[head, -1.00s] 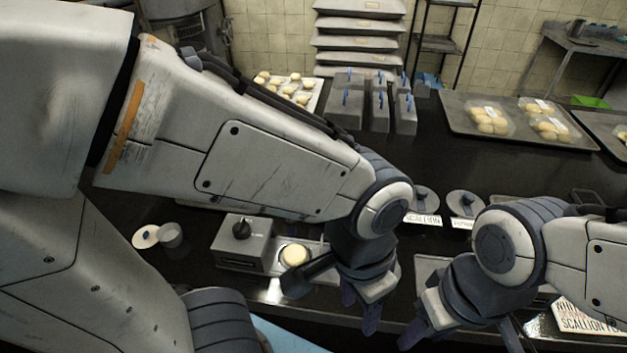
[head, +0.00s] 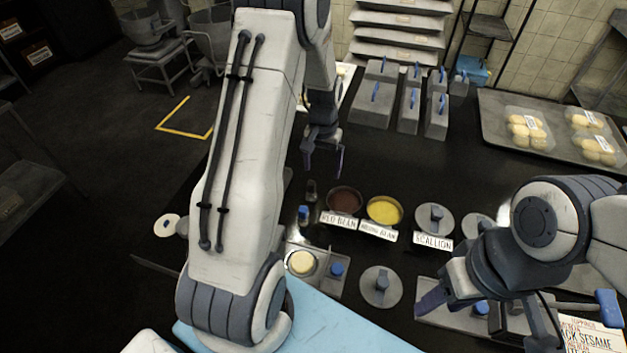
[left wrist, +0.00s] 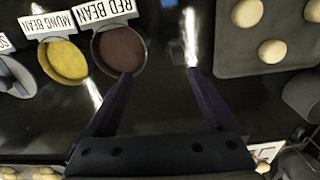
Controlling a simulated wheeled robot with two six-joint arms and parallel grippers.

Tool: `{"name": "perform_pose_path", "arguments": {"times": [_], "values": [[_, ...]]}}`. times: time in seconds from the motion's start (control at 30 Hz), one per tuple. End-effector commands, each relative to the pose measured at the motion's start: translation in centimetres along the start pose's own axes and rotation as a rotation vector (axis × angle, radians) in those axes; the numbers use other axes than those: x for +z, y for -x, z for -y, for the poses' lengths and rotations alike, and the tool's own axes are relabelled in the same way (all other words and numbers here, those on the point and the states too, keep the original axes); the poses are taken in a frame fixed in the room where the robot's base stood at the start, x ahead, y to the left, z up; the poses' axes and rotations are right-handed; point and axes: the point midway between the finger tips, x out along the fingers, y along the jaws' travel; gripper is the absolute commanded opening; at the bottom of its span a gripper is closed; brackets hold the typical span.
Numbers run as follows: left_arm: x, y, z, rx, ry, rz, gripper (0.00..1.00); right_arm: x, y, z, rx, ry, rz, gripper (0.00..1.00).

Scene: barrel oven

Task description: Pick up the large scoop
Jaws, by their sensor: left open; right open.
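I cannot make out a large scoop for certain in either view. My left gripper (head: 323,162) is open and empty over the dark counter, behind the red bean bowl (head: 345,200) in the head view. In the left wrist view the open left fingers (left wrist: 158,85) point down at bare counter. The red bean bowl (left wrist: 120,50) is beside the left fingertip there. My right gripper (head: 480,315) is open at the lower right, over the counter near the grey lidded containers; its far finger is partly hidden.
The mung bean bowl (head: 384,210) and scallion lid (head: 435,220) stand in a row. Grey blocks with blue handles (head: 408,110) stand at the back. A tray of packed buns (head: 495,130) is at the back right. A bun tray (left wrist: 235,63) shows in the wrist view.

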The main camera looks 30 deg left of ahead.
Motion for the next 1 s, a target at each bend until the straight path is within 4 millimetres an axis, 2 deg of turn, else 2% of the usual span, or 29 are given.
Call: {"name": "perform_pose_path", "arguments": {"times": [0.03,0.1,0.2,0.4,0.67,0.83,1.0], "values": [[-0.3,-0.5,1.6,-0.001,0.032,0.005,0.89,0.0,0.6,0.0,0.000,0.000,0.000,0.50],[-0.6,-1.2,2.9,-0.003,0.055,0.005,0.89,0.0,0.7,0.1,0.000,0.000,0.000,0.50],[-0.6,-2.6,3.6,-0.003,0.068,0.009,0.89,0.0,1.0,0.1,0.000,0.000,0.000,0.50],[-0.5,-5.7,3.7,-0.003,0.069,0.009,0.89,-0.1,1.7,0.1,0.000,-0.001,0.000,0.50],[-0.4,-7.5,3.6,-0.003,0.068,0.008,0.89,-0.1,2.5,0.2,0.000,-0.001,0.000,0.50],[-0.1,-9.7,3.3,-0.003,0.068,0.011,0.89,-0.2,3.9,0.3,0.000,-0.002,0.000,0.50],[-0.2,-11.6,3.4,-0.003,0.068,0.007,0.89,-0.2,4.2,0.3,0.000,-0.002,0.000,0.50]]}}
